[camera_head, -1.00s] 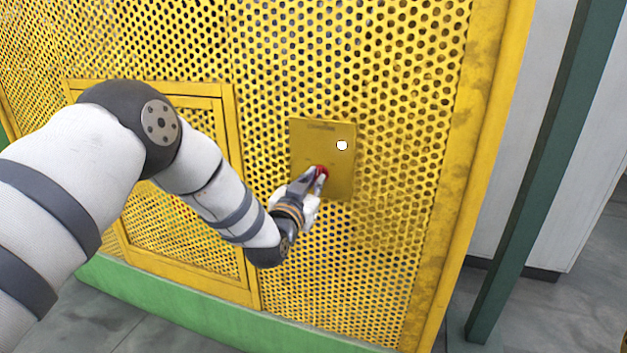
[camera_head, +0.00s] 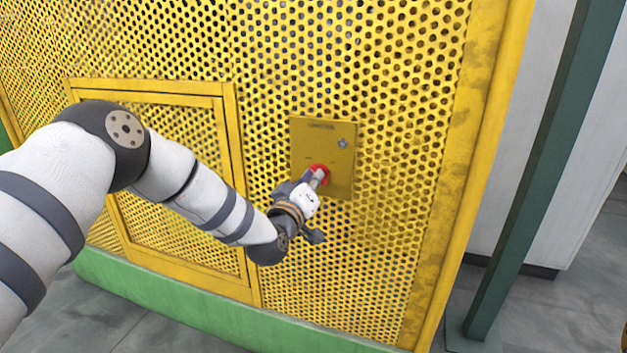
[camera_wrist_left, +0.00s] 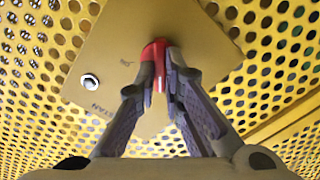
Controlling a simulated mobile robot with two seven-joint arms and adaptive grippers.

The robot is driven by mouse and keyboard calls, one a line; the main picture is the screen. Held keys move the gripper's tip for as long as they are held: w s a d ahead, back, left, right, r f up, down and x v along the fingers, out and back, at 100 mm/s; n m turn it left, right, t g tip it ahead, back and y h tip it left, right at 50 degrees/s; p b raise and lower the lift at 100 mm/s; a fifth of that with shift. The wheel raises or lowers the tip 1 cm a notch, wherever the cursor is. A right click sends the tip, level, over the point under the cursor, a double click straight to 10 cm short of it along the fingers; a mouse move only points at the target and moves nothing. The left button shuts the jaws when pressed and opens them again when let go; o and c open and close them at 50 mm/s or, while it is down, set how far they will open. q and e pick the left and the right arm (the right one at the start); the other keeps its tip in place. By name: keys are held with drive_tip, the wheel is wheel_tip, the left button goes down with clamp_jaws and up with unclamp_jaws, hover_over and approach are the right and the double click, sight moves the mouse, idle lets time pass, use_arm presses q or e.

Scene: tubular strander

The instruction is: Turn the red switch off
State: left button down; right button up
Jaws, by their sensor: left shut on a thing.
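The red switch (camera_head: 319,170) sits on a yellow plate (camera_head: 340,185) fixed to the perforated yellow panel. My left gripper (camera_head: 317,179) is at the switch, with its fingertips against the plate's lower middle. In the left wrist view, the gripper's two fingers (camera_wrist_left: 161,75) are shut on the red switch (camera_wrist_left: 154,50), one on each side. The fingers hide part of the switch. A small round lamp (camera_head: 343,143) on the plate looks grey and unlit; it also shows in the left wrist view (camera_wrist_left: 90,81). My right gripper is not in view.
Perforated yellow panel (camera_head: 400,100) surrounds the plate. A framed yellow door (camera_head: 232,150) is to the left, and a dark green post (camera_head: 520,190) stands to the right. A green base rail (camera_head: 180,300) runs along the floor.

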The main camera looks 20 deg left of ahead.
use_arm(q)
drive_tip(key=shift+f+n, duration=0.1)
drive_tip(key=shift+n, duration=0.5)
drive_tip(key=c, duration=1.7)
unclamp_jaws()
drive_tip(key=s, duration=1.2)
drive_tip(key=shift+a, duration=0.2)
